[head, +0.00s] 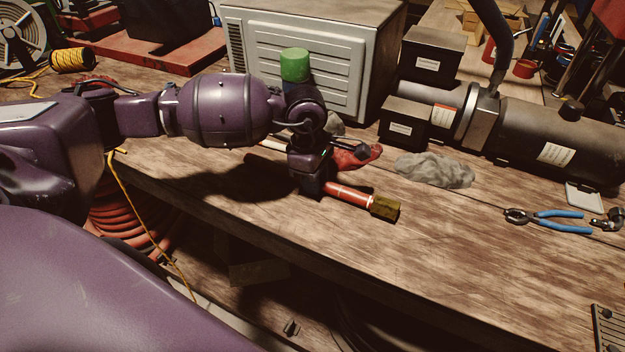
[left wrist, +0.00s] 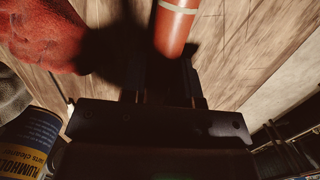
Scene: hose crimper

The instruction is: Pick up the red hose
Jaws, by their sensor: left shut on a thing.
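The red hose (head: 348,196) is a short red piece with a pale band and a brass-coloured end fitting (head: 385,208). It is at the front part of the wooden bench. My left gripper (head: 318,186) points down and is shut on the hose near its left end. The hose (left wrist: 175,30) also shows in the left wrist view, running up from between the dark fingers (left wrist: 165,90). The gripped part is hidden by the gripper. I cannot tell whether the hose touches the bench. My right gripper is in neither view.
A red cloth or glove (head: 358,157) lies just behind the gripper, with a grey rag (head: 435,170) to its right. Blue-handled pliers (head: 560,222) lie farther right. A dark machine (head: 545,140) and a grey vented box (head: 305,40) stand behind.

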